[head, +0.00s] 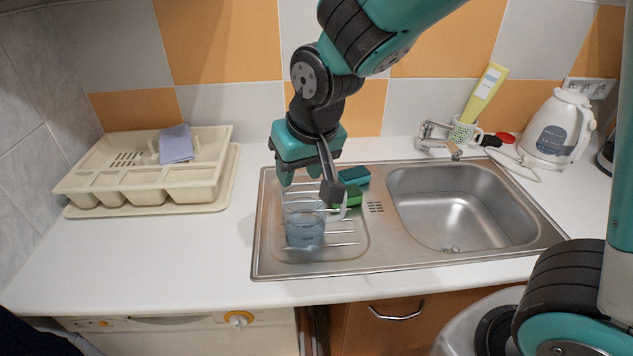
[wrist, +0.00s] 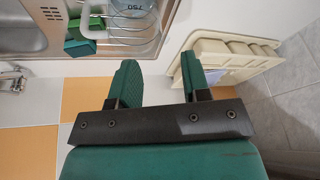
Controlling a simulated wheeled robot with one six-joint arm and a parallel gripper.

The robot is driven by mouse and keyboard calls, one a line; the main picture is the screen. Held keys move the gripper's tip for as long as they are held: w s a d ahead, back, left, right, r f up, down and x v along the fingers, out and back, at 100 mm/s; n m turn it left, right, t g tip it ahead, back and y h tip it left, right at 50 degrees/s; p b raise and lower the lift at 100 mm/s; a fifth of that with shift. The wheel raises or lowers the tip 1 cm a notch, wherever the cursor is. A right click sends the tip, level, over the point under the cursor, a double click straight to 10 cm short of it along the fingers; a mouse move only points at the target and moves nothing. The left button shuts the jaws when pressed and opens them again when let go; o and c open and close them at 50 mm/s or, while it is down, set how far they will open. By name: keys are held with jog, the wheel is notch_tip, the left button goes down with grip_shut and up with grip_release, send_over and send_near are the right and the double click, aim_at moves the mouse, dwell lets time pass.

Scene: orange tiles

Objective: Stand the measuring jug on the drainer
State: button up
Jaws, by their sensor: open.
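The measuring jug (head: 305,229) is clear and bluish and looks upright on the ribbed steel drainer (head: 276,262) left of the sink bowl. Part of its upper side is hard to make out under my gripper. In the wrist view the jug (wrist: 138,12) shows at the top edge, with markings upside down. My gripper (head: 308,177) is open and empty above and just behind the jug, pointing down. In the wrist view the two fingers of my gripper (wrist: 160,74) are apart with nothing between them.
Green sponges (head: 354,175) lie behind the jug. The sink bowl (head: 455,210) is empty. A beige dish rack (head: 195,184) with a bluish cloth (head: 176,143) stands at left. A white kettle (head: 555,130) and a patterned cup (head: 464,132) stand at right. The left counter front is clear.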

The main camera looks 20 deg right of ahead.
jog(key=s+r+n+g+y, duration=0.1)
jog(key=s+r+n+g, duration=0.1)
jog(key=s, duration=0.7)
jog(key=s+r+n+g+y, duration=0.1)
jog(key=s+r+n+y, duration=0.1)
jog(key=s, duration=0.7)
jog(key=shift+s+a+r+n+g, duration=0.25)
jog(key=shift+r+n+g, duration=0.15)
jog(key=shift+r+n, duration=0.5)
jog(key=shift+f, duration=0.15)
